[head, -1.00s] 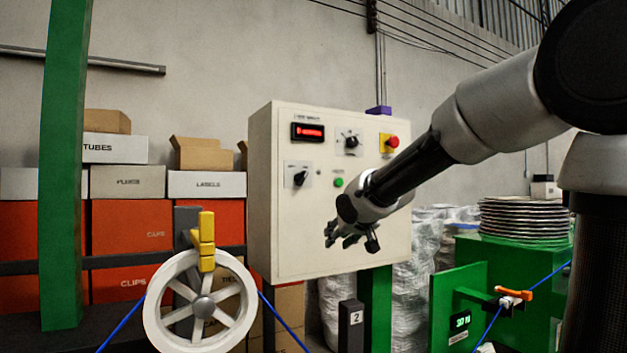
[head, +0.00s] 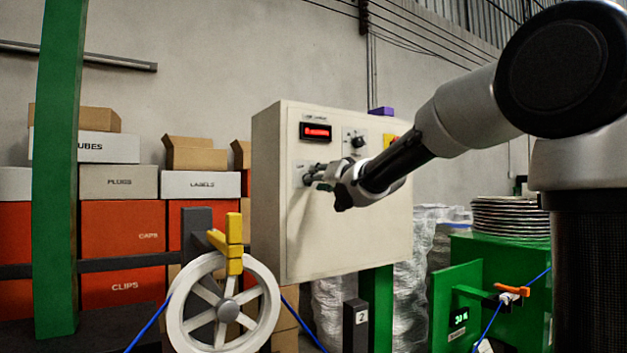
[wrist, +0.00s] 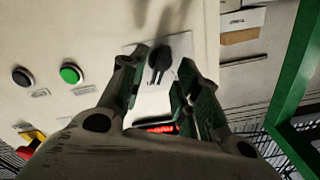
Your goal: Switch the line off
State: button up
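The pale control box (head: 345,245) stands ahead in the head view. Its lower-left black rotary switch (wrist: 159,60) shows in the wrist view on a light plate. My gripper (head: 318,181) is in front of that switch and partly covers it in the head view. In the wrist view my gripper (wrist: 160,70) is open, with one finger on each side of the switch knob. I cannot tell whether the fingers touch it. A lit red display (head: 315,132) is above the switch on the box.
An upper rotary switch (head: 357,140) and a yellow plate (head: 390,141) are on the box. A green button (wrist: 71,73) and a black button (wrist: 22,77) are beside the gripper. A white spoked wheel (head: 173,325) with blue cable stands in front, left.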

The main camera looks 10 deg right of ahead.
jog(key=shift+x, duration=1.65)
grip_shut()
jog(key=n, duration=1.1)
jog(key=shift+f+n, duration=0.1)
jog(key=shift+n, duration=0.3)
